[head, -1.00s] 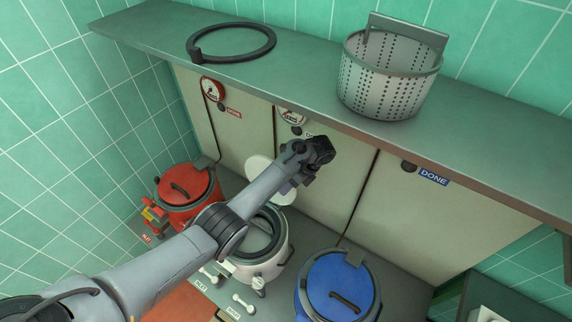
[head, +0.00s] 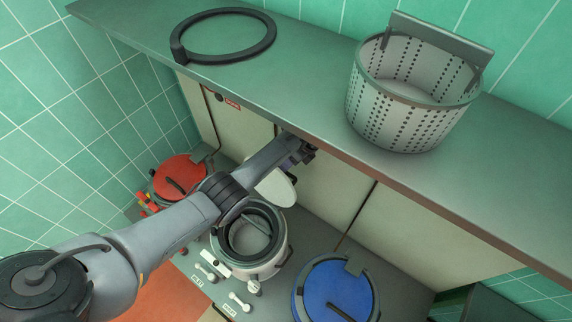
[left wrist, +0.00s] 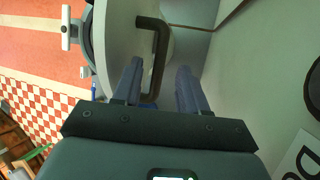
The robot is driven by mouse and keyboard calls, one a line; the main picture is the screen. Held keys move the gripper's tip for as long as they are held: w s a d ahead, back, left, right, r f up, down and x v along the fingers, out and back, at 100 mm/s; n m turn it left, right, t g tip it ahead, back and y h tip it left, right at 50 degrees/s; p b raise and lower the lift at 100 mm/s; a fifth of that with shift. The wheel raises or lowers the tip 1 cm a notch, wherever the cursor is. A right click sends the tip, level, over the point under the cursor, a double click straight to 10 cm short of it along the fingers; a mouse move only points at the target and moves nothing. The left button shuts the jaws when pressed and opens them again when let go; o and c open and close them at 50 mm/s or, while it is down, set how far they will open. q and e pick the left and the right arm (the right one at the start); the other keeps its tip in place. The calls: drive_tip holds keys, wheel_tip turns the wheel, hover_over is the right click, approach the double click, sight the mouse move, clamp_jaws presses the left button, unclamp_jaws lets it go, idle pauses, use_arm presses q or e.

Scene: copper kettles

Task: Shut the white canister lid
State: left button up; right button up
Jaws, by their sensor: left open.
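The white canister (head: 250,262) stands open between the red and blue canisters, its dark rim and inside showing. Its white lid (head: 277,188) stands raised on the canister's far side, partly hidden by my left arm. In the left wrist view the lid (left wrist: 118,35) is a pale disc seen at a slant, with a dark bar handle (left wrist: 157,60) on its face. My left gripper (head: 307,150) is behind the raised lid, close under the shelf edge. In the left wrist view the open gripper (left wrist: 158,68) has the handle in line between its fingers; contact cannot be told. My right gripper is out of view.
A grey shelf (head: 300,100) overhangs the canisters, bearing a perforated basket (head: 400,115) and a dark ring (head: 178,50). The red canister (head: 180,174) is left, the blue one (head: 335,288) right. Cabinet panels (head: 340,190) stand close behind the gripper.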

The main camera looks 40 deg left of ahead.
sight(272, 181)
use_arm(q)
drive_tip(key=shift+x, duration=1.65)
drive_tip(key=shift+c, duration=0.3)
clamp_jaws()
drive_tip(key=shift+w, duration=0.1)
